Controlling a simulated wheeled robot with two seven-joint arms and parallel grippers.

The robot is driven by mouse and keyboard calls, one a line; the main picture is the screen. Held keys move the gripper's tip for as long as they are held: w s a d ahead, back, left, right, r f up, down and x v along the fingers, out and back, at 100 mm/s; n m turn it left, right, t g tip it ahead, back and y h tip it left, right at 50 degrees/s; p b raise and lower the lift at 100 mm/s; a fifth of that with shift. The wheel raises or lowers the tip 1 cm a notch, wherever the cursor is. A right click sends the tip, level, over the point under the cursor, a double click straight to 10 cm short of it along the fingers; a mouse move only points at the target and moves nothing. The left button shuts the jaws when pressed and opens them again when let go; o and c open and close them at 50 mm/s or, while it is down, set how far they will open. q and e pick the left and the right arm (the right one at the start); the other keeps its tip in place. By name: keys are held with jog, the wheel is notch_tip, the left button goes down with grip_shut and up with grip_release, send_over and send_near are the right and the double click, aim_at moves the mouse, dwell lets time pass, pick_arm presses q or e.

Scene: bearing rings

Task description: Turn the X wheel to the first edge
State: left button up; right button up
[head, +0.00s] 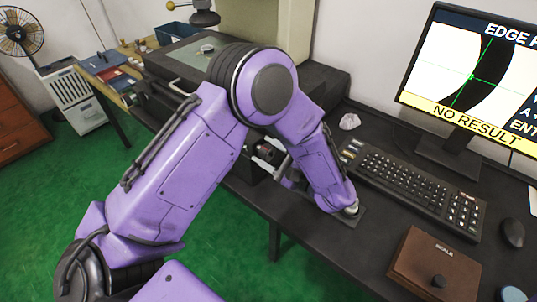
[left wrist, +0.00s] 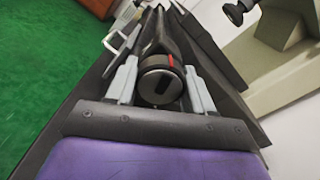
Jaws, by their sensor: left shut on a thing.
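In the head view the wheel (head: 265,151) shows at the bench's front edge, and my left gripper (head: 278,162) is partly hidden behind my purple forearm. My right gripper is out of view.
The measuring stage (head: 185,52) carries a small ring (head: 207,49). The keyboard (head: 415,187), mouse (head: 512,233) and brown scale box (head: 434,268) stand on the dark bench at the right. A crumpled white piece (head: 349,121) lies behind the keyboard. Green floor is open at left.

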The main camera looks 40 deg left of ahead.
pick_arm(q)
jog(key=o, duration=1)
jog(key=shift+o, duration=0.2)
jog(key=d+b, duration=0.2)
jog(key=d, duration=0.8)
jog(key=shift+s+d+b, duration=0.25)
jog(key=shift+s+b, duration=0.05)
jog(key=shift+s, duration=0.15)
